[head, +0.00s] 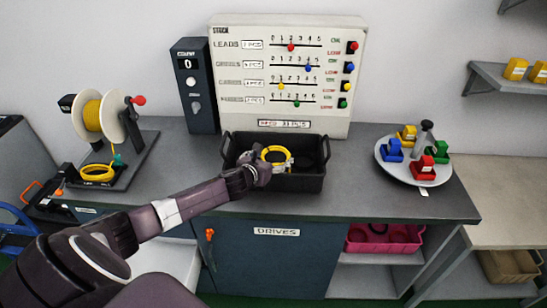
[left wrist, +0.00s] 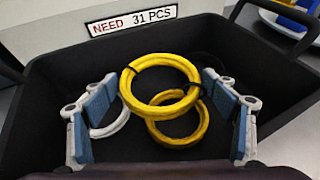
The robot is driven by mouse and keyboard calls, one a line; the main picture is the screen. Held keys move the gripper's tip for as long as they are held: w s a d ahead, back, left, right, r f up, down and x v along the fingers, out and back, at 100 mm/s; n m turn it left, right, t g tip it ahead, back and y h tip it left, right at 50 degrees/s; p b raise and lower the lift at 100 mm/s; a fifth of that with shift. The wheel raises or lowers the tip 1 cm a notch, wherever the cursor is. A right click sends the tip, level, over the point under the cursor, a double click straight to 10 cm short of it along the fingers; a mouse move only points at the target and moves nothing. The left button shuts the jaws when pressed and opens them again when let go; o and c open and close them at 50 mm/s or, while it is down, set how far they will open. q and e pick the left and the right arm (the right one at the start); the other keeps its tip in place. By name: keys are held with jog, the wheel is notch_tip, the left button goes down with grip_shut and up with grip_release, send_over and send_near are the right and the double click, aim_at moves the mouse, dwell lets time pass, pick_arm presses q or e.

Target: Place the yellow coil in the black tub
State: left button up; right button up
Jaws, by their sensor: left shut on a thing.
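The black tub (head: 300,183) stands on the grey counter in front of the stock board. My left gripper (head: 264,168) is at the tub's mouth, shut on a yellow coil (head: 287,155). In the left wrist view the held yellow coil (left wrist: 128,84) sits between the two blue-padded fingers of the left gripper (left wrist: 160,97), over the inside of the tub (left wrist: 45,105). Below it lie another yellow coil (left wrist: 182,140) and a white coil (left wrist: 117,129), both partly hidden. Whether the held coil touches them I cannot tell. My right gripper is not in view.
A spool stand (head: 98,115) with a yellow coil (head: 97,173) at its foot is at the left. A dark counter box (head: 196,90) and the stock board (head: 290,75) stand behind. A round tray (head: 420,177) with coloured blocks is at the right.

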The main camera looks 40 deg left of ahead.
pick_arm(q)
jog(key=o, duration=1.2)
jog(key=shift+s+f, duration=0.15)
jog(key=shift+f, duration=0.1)
jog(key=shift+d+r+p, duration=0.1)
jog(key=shift+r+p, duration=0.3)
jog(key=shift+r, duration=0.3)
jog(key=b+v, duration=0.2)
jog(key=v, duration=0.9)
jog(key=shift+s+r, duration=0.2)
jog(key=shift+s, duration=0.15)
